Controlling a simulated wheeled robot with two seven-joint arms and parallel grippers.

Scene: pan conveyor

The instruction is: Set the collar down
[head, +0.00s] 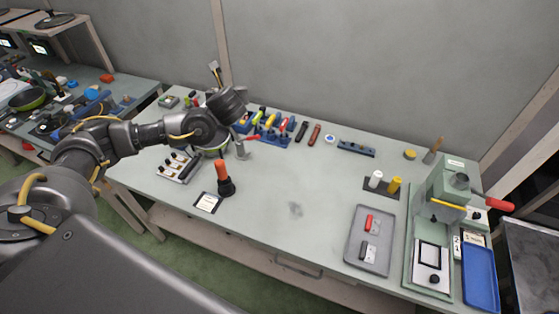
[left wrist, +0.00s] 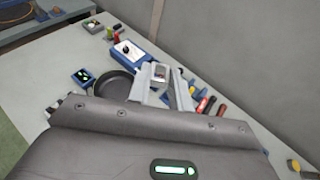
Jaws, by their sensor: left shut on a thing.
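My left gripper (head: 241,150) reaches in from the left over the back left part of the bench. It is shut on a small silver-grey piece, which I take to be the collar (left wrist: 160,72); it sits between the fingers in the left wrist view. In the head view the collar is too small and covered to make out. A dark pan (left wrist: 118,83) lies just left of the fingers in the left wrist view, and its green rim (head: 216,153) shows under the arm in the head view. My right gripper is not in view.
A blue rack with coloured handles (head: 270,133) stands behind the gripper. An orange-handled tool (head: 223,178) stands upright in front. A tray of parts (head: 178,167) is at left. A grey tray (head: 369,240) and a green press (head: 440,200) are at right. The middle bench is clear.

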